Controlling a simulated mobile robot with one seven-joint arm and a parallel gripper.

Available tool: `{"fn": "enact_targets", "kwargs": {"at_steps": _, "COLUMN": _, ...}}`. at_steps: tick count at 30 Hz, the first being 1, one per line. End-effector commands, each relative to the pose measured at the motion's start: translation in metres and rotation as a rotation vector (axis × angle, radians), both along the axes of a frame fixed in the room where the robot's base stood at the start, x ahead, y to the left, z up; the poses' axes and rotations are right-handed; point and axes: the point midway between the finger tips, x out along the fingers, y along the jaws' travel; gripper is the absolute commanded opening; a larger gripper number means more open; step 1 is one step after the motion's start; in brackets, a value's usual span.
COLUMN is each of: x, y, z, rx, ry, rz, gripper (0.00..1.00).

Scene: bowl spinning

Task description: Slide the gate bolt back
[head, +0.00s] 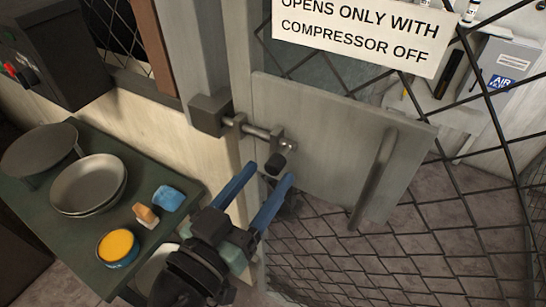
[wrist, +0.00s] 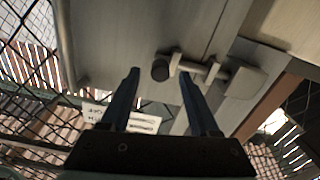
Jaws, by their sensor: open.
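The gate bolt (head: 258,131) is a metal rod running across from a dark block on the post to a bracket on the gate plate (head: 330,140). Its black knob (head: 276,163) hangs down at the bracket. In the wrist view the bolt (wrist: 199,68) and the knob (wrist: 160,70) show beyond the fingertips, with the knob between the fingers in the picture. My gripper (head: 270,172) has blue fingers, is open and empty, and points at the knob. The fingertips look close to the knob; the exact gap cannot be told.
A vertical handle (head: 374,180) stands on the gate plate, right of the bolt. Wire mesh fills the gate. A sign (head: 362,32) hangs above.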

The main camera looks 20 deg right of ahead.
Motion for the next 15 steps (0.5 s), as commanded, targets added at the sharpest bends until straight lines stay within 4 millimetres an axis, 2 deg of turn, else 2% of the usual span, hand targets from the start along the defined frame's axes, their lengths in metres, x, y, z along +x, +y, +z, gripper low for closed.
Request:
{"fn": "enact_targets", "kwargs": {"at_steps": 1, "x": 0.005, "y": -0.009, "z": 0.002, "rx": 0.0, "ry": 0.0, "rz": -0.005, "gripper": 0.62}}
{"fn": "enact_targets", "kwargs": {"at_steps": 6, "x": 0.017, "y": -0.023, "z": 0.001, "rx": 0.001, "ry": 0.0, "rz": -0.003, "gripper": 0.62}}
{"fn": "enact_targets", "kwargs": {"at_steps": 15, "x": 0.021, "y": -0.028, "z": 0.0, "rx": 0.001, "ry": -0.001, "rz": 0.0, "gripper": 0.62}}
